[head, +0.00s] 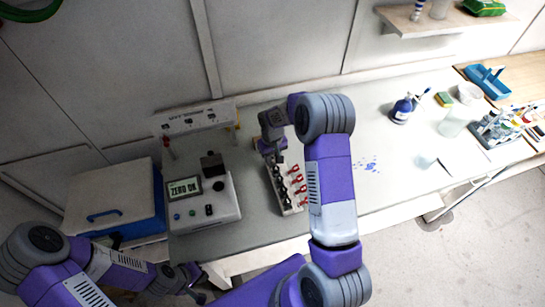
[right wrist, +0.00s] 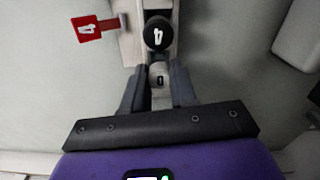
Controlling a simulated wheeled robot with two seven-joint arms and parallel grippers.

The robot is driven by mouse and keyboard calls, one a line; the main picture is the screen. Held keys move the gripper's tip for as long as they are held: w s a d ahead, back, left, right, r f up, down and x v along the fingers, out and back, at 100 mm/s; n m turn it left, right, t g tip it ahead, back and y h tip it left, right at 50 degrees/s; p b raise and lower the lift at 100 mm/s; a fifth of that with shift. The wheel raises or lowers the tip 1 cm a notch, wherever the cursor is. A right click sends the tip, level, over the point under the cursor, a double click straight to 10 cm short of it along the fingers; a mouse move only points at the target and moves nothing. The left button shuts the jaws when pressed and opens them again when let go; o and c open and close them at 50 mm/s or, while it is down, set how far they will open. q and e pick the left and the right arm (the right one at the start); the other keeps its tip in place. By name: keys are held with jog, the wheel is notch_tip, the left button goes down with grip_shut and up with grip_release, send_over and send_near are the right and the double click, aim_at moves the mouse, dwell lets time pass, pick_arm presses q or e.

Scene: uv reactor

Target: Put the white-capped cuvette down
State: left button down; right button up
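In the right wrist view a white cap (right wrist: 159,76) with a small dark mark sits between the two fingertips of my right gripper (right wrist: 160,82). The fingers appear to press on its sides; the cuvette body below is hidden. In the head view my right gripper (head: 271,152) points down at the back end of a pale rack (head: 290,208). The rack holds several black-capped pieces, with red tags along its right side. A black cap marked 4 (right wrist: 158,34) and its red tag (right wrist: 87,29) are just ahead of the fingertips. My left gripper (head: 192,281) is low, in front of the bench; its opening is unclear.
An instrument reading ZERO OK (head: 184,188) stands left of the rack, with a white and blue box (head: 112,205) farther left. Blue spots (head: 367,165) mark the bench right of my right arm. Bottles, beakers and a tube rack (head: 497,128) stand at the far right.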

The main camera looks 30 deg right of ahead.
jog(key=o, duration=0.4)
jog(key=shift+o, duration=0.2)
notch_tip(320, 180, up, 12)
jog(key=shift+r, duration=0.2)
dwell(0.5)
